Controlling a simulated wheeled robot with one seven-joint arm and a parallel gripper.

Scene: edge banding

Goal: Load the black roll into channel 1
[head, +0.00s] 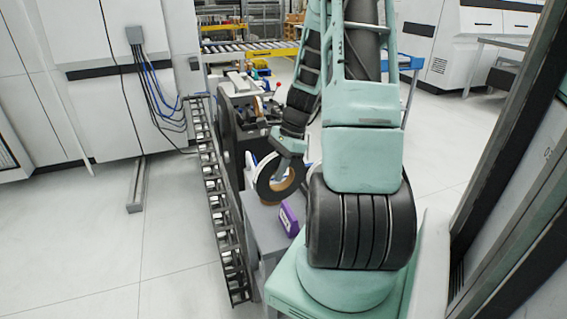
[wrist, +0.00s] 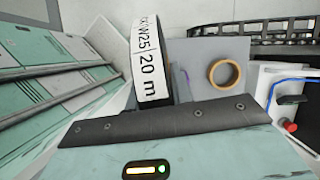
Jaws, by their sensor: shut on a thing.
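In the wrist view the roll (wrist: 152,62) shows a white label reading "W25 | 20 m" and a thin black edge. The fingertips are hidden there behind the dark gripper bar. The edge banding machine (head: 242,112) stands behind the roll in the head view. I cannot make out which of its parts is channel 1.
A tan roll (wrist: 224,73) lies flat on the grey worktop in the wrist view. A black cable chain (head: 214,190) runs along the worktop's left side. Open floor (head: 130,260) lies farther left.

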